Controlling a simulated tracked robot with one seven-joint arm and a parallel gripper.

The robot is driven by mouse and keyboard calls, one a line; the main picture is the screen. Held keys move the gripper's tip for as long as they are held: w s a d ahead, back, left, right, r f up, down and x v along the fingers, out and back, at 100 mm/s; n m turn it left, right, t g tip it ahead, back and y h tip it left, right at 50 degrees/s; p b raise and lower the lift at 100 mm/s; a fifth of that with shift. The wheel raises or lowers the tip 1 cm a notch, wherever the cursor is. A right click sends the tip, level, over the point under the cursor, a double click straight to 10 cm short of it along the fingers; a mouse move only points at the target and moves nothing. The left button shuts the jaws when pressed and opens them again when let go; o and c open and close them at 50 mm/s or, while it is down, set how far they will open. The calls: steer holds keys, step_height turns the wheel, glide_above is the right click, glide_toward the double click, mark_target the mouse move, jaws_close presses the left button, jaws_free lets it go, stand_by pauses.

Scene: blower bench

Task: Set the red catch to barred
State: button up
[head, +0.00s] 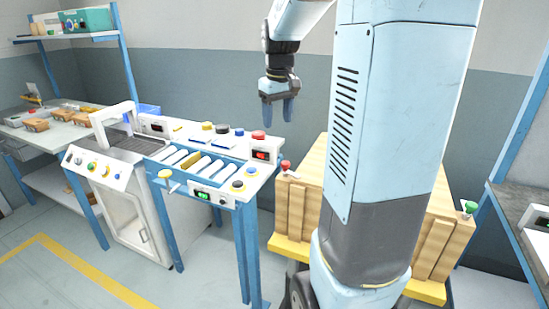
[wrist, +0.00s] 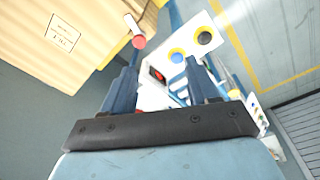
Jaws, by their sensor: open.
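The red catch (head: 285,166) is a small red knob at the upper left corner of a wooden crate (head: 297,211). In the wrist view the red catch (wrist: 139,41) sits at the crate's edge, just beyond and left of the gap between my fingers. Which setting it stands at cannot be told. My gripper (head: 278,112) hangs fingers down above the bench's right end, higher than the catch and apart from it. In the wrist view my gripper (wrist: 163,65) is open and nothing is held between its fingers.
A blower bench (head: 250,171) with rollers, buttons and a red display (head: 261,155) stands left of the crate. A red button (head: 258,134) is on its top. A green knob (head: 469,207) is at the crate's right. The air around my gripper is clear.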

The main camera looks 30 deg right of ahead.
steer(key=g, duration=0.1)
glide_toward(285, 162)
step_height(285, 162, down, 9)
steer(key=shift+d+r, duration=0.1)
steer(key=shift+r, duration=0.1)
stand_by(0.4)
steer(key=shift+c, duration=0.2)
steer(key=c, duration=1)
steer(key=shift+n, duration=1.8)
steer(key=shift+d, duration=0.1)
steer(key=o, duration=1)
steer(key=shift+o, duration=0.2)
steer(key=shift+r, duration=0.1)
step_height(285, 162, up, 14)
